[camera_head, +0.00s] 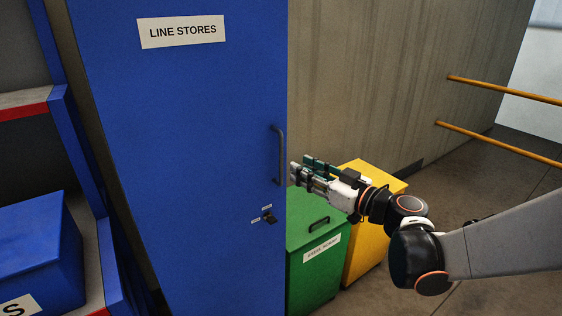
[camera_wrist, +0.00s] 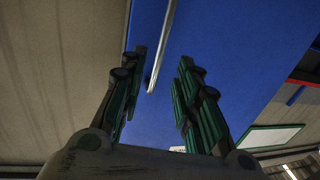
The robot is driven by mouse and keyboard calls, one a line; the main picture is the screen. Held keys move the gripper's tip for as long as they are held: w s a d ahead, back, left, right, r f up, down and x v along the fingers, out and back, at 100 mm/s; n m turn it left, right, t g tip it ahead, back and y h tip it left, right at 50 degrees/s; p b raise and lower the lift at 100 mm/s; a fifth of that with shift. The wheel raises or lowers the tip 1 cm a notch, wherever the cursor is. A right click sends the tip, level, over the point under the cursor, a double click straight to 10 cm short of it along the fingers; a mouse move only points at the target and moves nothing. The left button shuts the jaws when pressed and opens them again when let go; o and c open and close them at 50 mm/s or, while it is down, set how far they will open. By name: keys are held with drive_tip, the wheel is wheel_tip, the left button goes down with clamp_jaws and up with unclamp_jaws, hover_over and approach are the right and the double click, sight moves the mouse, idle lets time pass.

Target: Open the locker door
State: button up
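The blue locker door (camera_head: 190,130), labelled LINE STORES, fills the left middle of the head view and looks shut. Its dark upright bar handle (camera_head: 280,155) is near the door's right edge. A small dark latch or lock (camera_head: 268,216) sits below the handle. My gripper (camera_head: 299,166) is just right of the handle, pointing left toward it. In the wrist view my gripper (camera_wrist: 161,62) has its fingers spread apart, with the handle (camera_wrist: 162,45) showing between them against the blue door (camera_wrist: 220,50). I cannot tell whether a finger touches the handle; nothing is gripped.
A green bin (camera_head: 318,245) and a yellow bin (camera_head: 370,225) stand below my gripper, right of the locker. Shelving with a blue box (camera_head: 40,255) is at the left. Orange rails (camera_head: 500,140) run at the right. Open floor (camera_head: 500,210) lies at the right.

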sight(282, 160)
drive_tip(key=b+x, duration=0.1)
drive_tip(key=x, duration=0.7)
drive_tip(key=shift+w+a+b, duration=0.2)
drive_tip(key=shift+a+b, duration=0.05)
drive_tip(key=shift+b, duration=0.1)
drive_tip(key=shift+c, duration=0.6)
clamp_jaws()
